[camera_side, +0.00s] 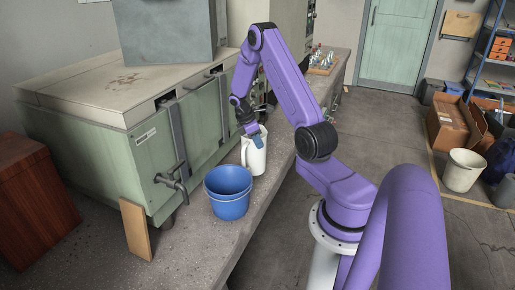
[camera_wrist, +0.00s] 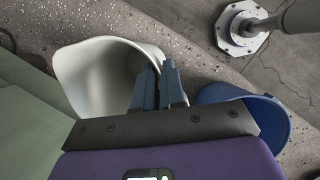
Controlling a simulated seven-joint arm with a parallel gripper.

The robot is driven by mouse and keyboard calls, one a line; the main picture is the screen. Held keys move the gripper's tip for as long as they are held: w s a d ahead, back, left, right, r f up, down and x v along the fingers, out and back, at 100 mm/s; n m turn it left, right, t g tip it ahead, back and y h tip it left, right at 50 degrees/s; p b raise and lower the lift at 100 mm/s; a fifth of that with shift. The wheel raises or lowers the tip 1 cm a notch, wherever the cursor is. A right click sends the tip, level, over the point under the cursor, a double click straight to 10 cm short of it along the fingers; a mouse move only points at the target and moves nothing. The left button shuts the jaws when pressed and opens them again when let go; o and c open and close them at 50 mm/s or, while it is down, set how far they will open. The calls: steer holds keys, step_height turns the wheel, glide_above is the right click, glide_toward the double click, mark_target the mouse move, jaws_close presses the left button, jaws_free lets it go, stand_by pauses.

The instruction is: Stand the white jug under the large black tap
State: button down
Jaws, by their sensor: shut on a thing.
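The white jug (camera_side: 256,159) is upright on or just above the bench, just behind the blue bucket; I cannot tell whether its base touches. My gripper (camera_side: 257,140) reaches down over its rim. In the wrist view the gripper (camera_wrist: 159,82) is shut on the right side of the rim of the jug (camera_wrist: 88,75), and its open mouth and empty-looking inside show. A large dark tap (camera_side: 173,179) sticks out low from the near end of the green tank, left of the jug and bucket. The tap is not clear in the wrist view.
The blue bucket (camera_side: 228,191) stands on the concrete bench (camera_side: 187,262) between the jug and the near bench edge; it also shows in the wrist view (camera_wrist: 262,112). The green tank (camera_side: 105,158) walls the left side.

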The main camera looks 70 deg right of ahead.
mark_target(258, 154)
steer(key=shift+f, duration=1.45)
steer(key=c, duration=1.2)
jaws_free()
steer(key=shift+f, duration=0.15)
steer(key=v, duration=0.7)
steer(key=shift+o, duration=1.2)
steer(key=shift+a+r, duration=0.1)
steer(key=shift+r, duration=0.35)
